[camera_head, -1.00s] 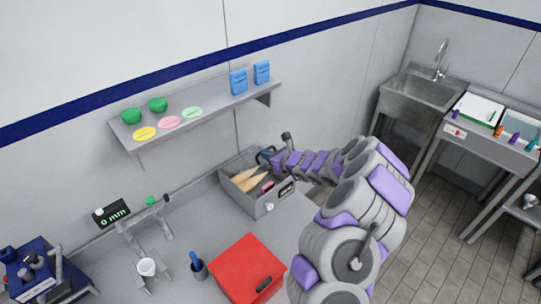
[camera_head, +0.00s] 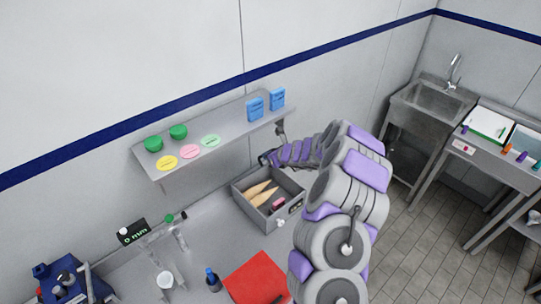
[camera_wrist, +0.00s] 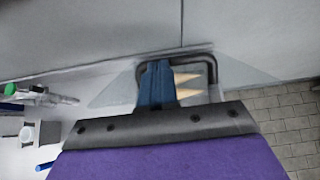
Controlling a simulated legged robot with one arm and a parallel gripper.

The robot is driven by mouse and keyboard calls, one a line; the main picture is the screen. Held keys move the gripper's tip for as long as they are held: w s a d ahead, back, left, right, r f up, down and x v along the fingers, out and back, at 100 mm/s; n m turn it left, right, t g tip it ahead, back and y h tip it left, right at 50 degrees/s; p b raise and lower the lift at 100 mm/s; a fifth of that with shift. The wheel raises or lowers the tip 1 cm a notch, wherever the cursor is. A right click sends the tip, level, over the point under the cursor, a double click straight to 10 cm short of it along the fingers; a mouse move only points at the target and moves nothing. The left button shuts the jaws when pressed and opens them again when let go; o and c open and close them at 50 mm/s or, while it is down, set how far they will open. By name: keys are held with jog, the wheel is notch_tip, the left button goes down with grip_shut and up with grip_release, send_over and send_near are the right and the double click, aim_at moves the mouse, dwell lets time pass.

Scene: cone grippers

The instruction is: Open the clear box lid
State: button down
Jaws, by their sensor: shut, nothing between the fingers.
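The grey box (camera_head: 262,222) stands on the counter against the wall, with several tan cones (camera_head: 262,193) and a small pink item inside. Its clear lid is too transparent to make out in the head view. In the wrist view a faint see-through panel (camera_wrist: 245,68), apparently the lid, spreads around a black loop handle (camera_wrist: 206,57). My gripper (camera_head: 265,159) is over the back edge of the box. In the wrist view its dark blue fingers (camera_wrist: 157,85) are shut and empty, overlapping the left part of the loop. I cannot tell whether they touch it.
A shelf (camera_head: 220,142) with green bowls, coloured discs and blue boxes hangs on the wall above left of the box. A sink (camera_head: 432,108) is at right.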

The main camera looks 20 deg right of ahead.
jog(key=shift+w+a+r+p, duration=0.15)
jog(key=shift+w+p, duration=0.2)
jog(key=shift+r, duration=0.15)
dwell(0.3)
